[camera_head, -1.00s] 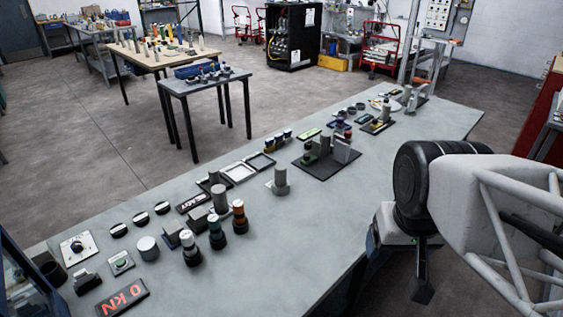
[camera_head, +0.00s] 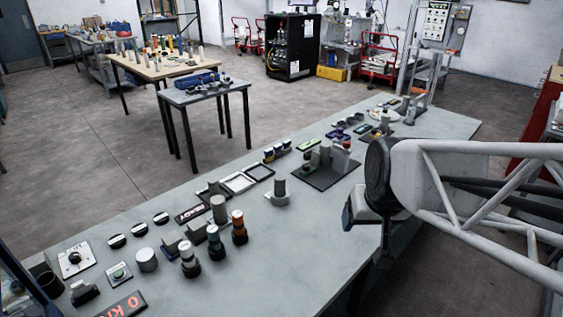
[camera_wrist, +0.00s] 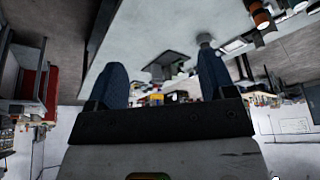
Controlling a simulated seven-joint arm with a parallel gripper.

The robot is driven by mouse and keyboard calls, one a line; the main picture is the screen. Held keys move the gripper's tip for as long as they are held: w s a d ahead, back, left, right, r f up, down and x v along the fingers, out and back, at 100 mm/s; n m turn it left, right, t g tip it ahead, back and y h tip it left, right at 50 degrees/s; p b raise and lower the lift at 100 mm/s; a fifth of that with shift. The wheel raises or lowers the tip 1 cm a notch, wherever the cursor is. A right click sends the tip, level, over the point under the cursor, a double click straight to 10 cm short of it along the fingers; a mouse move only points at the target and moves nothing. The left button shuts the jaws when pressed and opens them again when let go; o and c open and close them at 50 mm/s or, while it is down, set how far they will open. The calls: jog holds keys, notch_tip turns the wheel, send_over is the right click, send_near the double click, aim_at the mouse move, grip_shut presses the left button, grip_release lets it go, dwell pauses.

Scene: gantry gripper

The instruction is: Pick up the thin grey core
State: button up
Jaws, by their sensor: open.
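Several grey cylinders stand on the long workbench (camera_head: 300,240) in the head view. I cannot tell which one is the thin grey core. My gripper (camera_head: 350,214) is by the bench's near edge, right of these cylinders and apart from them. In the wrist view its two blue fingers (camera_wrist: 161,80) are wide apart with nothing between them.
Black-based posts with coloured tops (camera_head: 214,245) stand left of the middle. Flat frames (camera_head: 238,182) lie near the far edge. A red-lit display (camera_head: 124,306) is at the near left. The bench surface in front of the slim cylinder is clear.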

jog(key=w+a+f+t+y, duration=0.15)
jog(key=w+a+f, duration=0.25)
jog(key=w, duration=0.7)
jog(key=w+a+f+t, duration=0.3)
jog(key=w+a, duration=0.1)
jog(key=w, duration=0.7)
jog(key=n+t, duration=0.1)
jog(key=t, duration=0.3)
send_near(280, 184)
jog(key=w, duration=0.3)
jog(key=shift+w+a+f+t+h, duration=0.15)
jog(key=shift+w+a+f+t, duration=0.1)
jog(key=shift+f, duration=0.25)
jog(key=shift+w+a+f+t+h, duration=0.1)
jog(key=shift+w+f, duration=0.15)
jog(key=shift+f, duration=0.25)
jog(key=shift+w, duration=0.1)
jog(key=shift+x, duration=1.25)
jog(key=shift+x, duration=2.55)
